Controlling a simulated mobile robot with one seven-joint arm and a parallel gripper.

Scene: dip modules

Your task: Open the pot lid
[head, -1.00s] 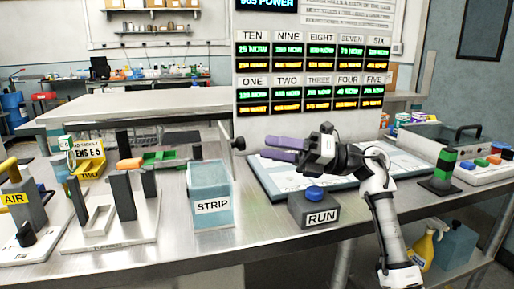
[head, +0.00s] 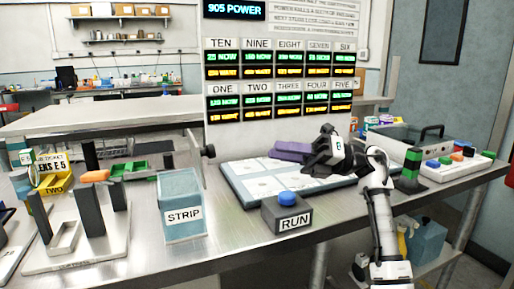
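No thing clearly marked as a pot with a lid can be picked out in the head view. The nearest vessel is a blue-grey, box-shaped container labelled STRIP (head: 181,192) at left centre on the steel bench; I cannot tell whether its top is covered. No held thing shows.
A grey RUN box (head: 288,216) with a blue button stands at the bench front. The pale board (head: 245,178) lies behind it. A grey fixture with upright posts (head: 88,212) stands left. A handled grey case (head: 412,136) and a green-black post (head: 411,165) stand right.

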